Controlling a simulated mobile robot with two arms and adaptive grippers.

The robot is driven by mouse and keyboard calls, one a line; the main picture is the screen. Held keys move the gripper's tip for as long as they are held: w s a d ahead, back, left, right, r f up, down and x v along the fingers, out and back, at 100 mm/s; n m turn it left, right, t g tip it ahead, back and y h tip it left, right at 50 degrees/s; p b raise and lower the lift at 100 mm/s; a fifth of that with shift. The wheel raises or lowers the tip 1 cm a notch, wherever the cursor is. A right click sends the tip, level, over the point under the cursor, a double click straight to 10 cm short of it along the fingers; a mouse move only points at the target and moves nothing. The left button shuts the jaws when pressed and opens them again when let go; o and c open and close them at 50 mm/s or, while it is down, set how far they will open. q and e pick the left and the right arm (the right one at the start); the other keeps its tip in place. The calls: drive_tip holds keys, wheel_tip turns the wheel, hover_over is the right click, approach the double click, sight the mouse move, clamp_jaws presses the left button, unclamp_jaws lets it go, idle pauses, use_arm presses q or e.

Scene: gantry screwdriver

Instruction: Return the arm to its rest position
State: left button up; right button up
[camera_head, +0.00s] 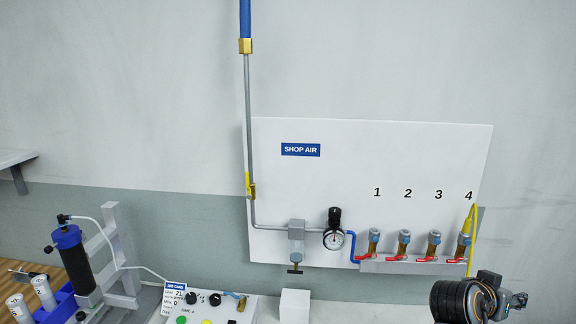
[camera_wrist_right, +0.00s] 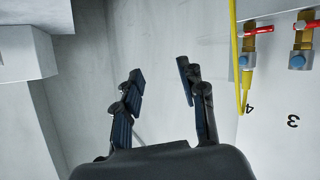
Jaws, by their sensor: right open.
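My right gripper (camera_wrist_right: 160,74) is open in the right wrist view, with nothing between its dark fingers and bare grey wall behind them. The numbered shop-air panel (camera_wrist_right: 285,145) is upside down at the right of that view, apart from the fingers. In the head view, a black and grey part of what looks like my right arm (camera_head: 455,300) is at the bottom right, below outlet 4 (camera_head: 464,245). My left gripper is not in view.
A yellow hose (camera_head: 473,240) hangs from outlet 4, near the arm. Several red-handled valves (camera_head: 396,258) line the panel's lower edge. A pressure gauge (camera_head: 334,240), control box (camera_head: 205,308) and black-and-blue cylinder (camera_head: 74,262) are further left. A pale block (camera_wrist_right: 25,52) is at the wrist view's upper left.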

drive_tip(key=s+a+f+n+y, duration=0.3)
drive_tip(key=s+a+f, duration=0.2)
drive_tip(key=f, duration=0.3)
drive_tip(key=s+a+f+n+y, duration=0.3)
drive_tip(key=s+a+f+n, duration=0.15)
drive_tip(key=f, duration=0.35)
drive_tip(key=s+a+f+n+g+y, duration=0.1)
drive_tip(key=s+a+f+n+y, duration=0.2)
drive_tip(key=s+a, duration=0.5)
drive_tip(key=s+a+f+n+g+y, duration=0.1)
drive_tip(key=s+a+f+n+y, duration=0.15)
drive_tip(key=s+a+f, duration=0.55)
wheel_tip(320, 180, down, 22)
drive_tip(key=s+d+g, duration=0.2)
drive_tip(key=s, duration=0.1)
drive_tip(key=s+d+f+g, duration=0.1)
drive_tip(key=s+d+f, duration=0.2)
drive_tip(key=s+f, duration=1.4)
drive_tip(key=shift+m, duration=0.3)
